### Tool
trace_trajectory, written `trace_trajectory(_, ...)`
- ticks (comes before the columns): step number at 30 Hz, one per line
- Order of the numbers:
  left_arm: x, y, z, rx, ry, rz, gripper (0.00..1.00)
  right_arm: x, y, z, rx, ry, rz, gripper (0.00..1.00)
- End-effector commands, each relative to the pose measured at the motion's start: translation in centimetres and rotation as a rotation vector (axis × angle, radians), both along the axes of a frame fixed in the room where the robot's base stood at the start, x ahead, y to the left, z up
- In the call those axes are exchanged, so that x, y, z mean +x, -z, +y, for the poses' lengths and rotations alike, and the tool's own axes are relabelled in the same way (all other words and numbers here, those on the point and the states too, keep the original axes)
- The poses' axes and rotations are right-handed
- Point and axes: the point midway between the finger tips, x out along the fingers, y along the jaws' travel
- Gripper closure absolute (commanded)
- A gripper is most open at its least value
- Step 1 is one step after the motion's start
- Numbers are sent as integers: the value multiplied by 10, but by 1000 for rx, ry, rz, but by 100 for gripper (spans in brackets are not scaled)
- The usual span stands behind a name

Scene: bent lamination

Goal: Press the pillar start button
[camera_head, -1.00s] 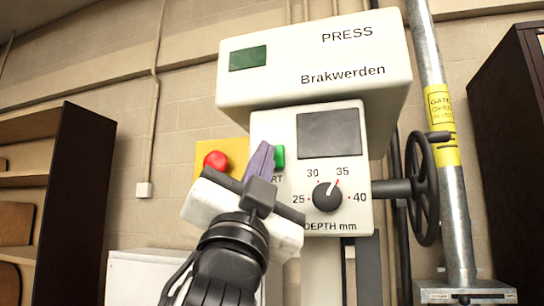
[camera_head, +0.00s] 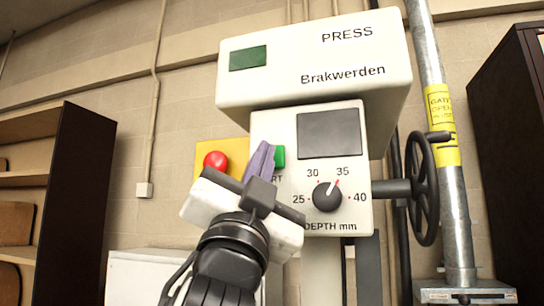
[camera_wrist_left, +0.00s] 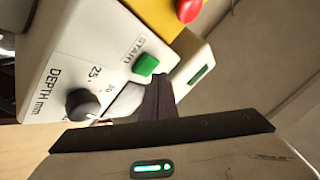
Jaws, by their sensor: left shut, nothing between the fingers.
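The green start button (camera_head: 279,155) sits on the white control panel of the press pillar, left of the dark display. Its label is partly covered by my gripper in the head view. My left gripper (camera_head: 264,152) is shut and empty, its purple-grey fingers pointing up at the panel just left of the button. In the left wrist view the green button (camera_wrist_left: 146,64) shows beside the shut fingertips (camera_wrist_left: 160,80). I cannot tell whether the fingertips touch it. My right gripper is in neither view.
A red button (camera_head: 215,160) on a yellow plate lies left of the fingers. A black depth knob (camera_head: 327,196) is on the panel to the right. A black handwheel (camera_head: 424,189) and a grey pole (camera_head: 458,220) stand further right. The press head (camera_head: 310,70) overhangs the panel.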

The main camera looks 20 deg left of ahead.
Motion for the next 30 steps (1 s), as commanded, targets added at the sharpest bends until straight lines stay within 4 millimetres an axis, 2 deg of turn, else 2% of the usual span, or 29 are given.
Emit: trace_trajectory(30, 9, 0, 0, 0, 0, 0, 100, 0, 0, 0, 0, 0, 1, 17)
